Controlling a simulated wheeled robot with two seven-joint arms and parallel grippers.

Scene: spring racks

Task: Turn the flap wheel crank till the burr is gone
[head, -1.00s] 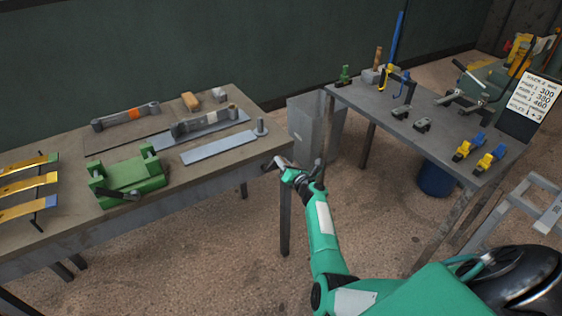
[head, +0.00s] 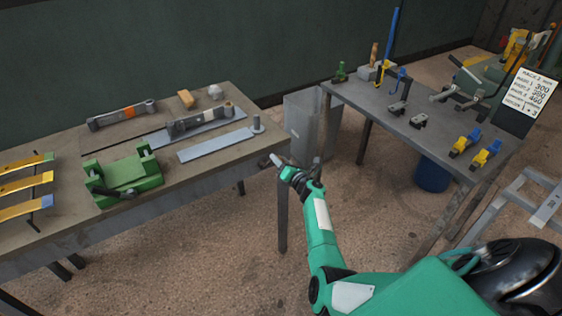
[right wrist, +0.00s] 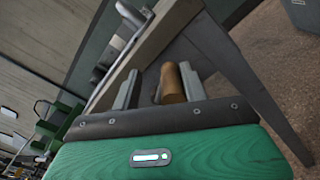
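My right gripper (head: 283,163) is beside the right front corner of the left bench. In the right wrist view its two grey fingers (right wrist: 159,85) stand apart. A brown cylinder (right wrist: 172,82) shows between them, close to the right finger, with a gap to the left one. It looks like a handle, but I cannot tell whether it belongs to the flap wheel crank. In the head view my gripper hides this spot. I cannot pick out the flap wheel or a burr for certain. My left gripper is not in view.
The left bench (head: 225,175) holds a green fixture (head: 125,175), a flat grey bar (head: 215,147) with an upright post and several yellow strips. A grey bin (head: 312,125) stands between the benches.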

